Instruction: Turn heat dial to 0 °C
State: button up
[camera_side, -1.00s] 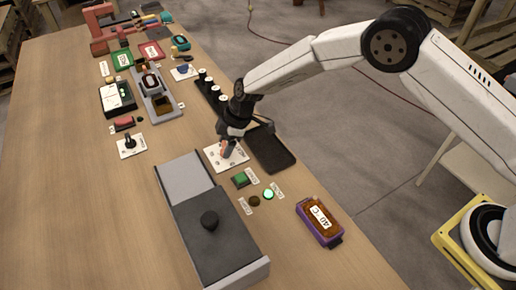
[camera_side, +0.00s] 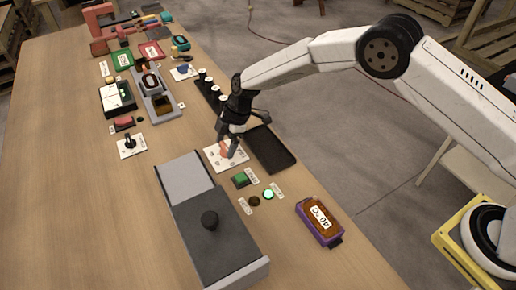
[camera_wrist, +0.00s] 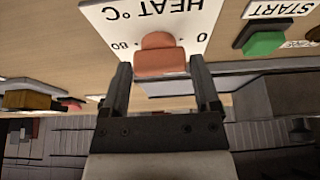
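The heat dial (camera_wrist: 158,55) is a reddish-orange knob on a white plate (camera_wrist: 105,15) marked HEAT °C. In the wrist view the plate is upside down, with 0 on the right and 80 on the left. My gripper (camera_wrist: 160,66) has its two dark fingers on either side of the knob, with small gaps visible. In the side view my gripper (camera_side: 230,150) is low over the dial plate (camera_side: 213,160) and largely hides the knob. A purple-framed display (camera_side: 320,221) reads 40 °C.
A green button (camera_side: 241,180) and a lit green lamp (camera_side: 268,194) sit near the plate. A dark tray (camera_side: 272,150) lies close on the right. Bare wood lies to the left.

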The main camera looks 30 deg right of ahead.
jog(key=shift+o, duration=0.7)
jog(key=shift+r, duration=0.15)
jog(key=v, duration=0.7)
jog(key=shift+d+r, duration=0.2)
jog(key=shift+d, duration=0.1)
jog(key=s+d+r+m+t+h, duration=0.1)
jog(key=s+d+r+m, duration=0.2)
jog(key=s+d+m, duration=0.3)
jog(key=s+d+r+m+h, duration=0.2)
jog(key=s+d+m, duration=0.1)
jog(key=d, duration=0.5)
jog(key=s+d+m, duration=0.4)
jog(key=s, duration=0.4)
jog(key=s+d+m+t+h, duration=0.1)
jog(key=s+d+m, duration=0.4)
jog(key=s, duration=0.4)
jog(key=shift+s+d+r+t, duration=0.2)
jog(key=shift+r+t, duration=0.05)
jog(key=shift+t, duration=0.05)
